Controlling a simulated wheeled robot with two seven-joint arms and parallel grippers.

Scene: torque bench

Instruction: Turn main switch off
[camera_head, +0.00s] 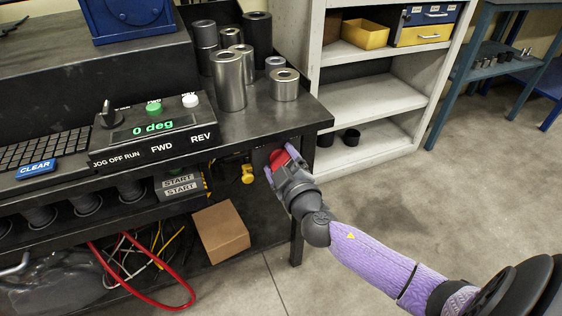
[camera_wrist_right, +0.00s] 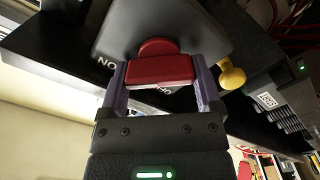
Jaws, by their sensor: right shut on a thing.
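The main switch is a red rotary handle (camera_head: 279,158) on a dark plate at the bench's right front end. In the right wrist view its red grip bar (camera_wrist_right: 160,70) lies crosswise between my fingers, with a round red base behind it. White letters show beside it, partly hidden, so I cannot tell which position it points to. My right gripper (camera_head: 280,170) is shut on the handle; in the wrist view its purple fingers (camera_wrist_right: 162,88) stand at both ends of the bar. My left gripper is in neither view.
A yellow knob (camera_head: 247,174) sits just left of the switch. A control box (camera_head: 150,130) reading 0 deg and metal cylinders (camera_head: 228,82) stand on the bench. A cardboard box (camera_head: 221,232) and a red cable lie below. Open floor is at right.

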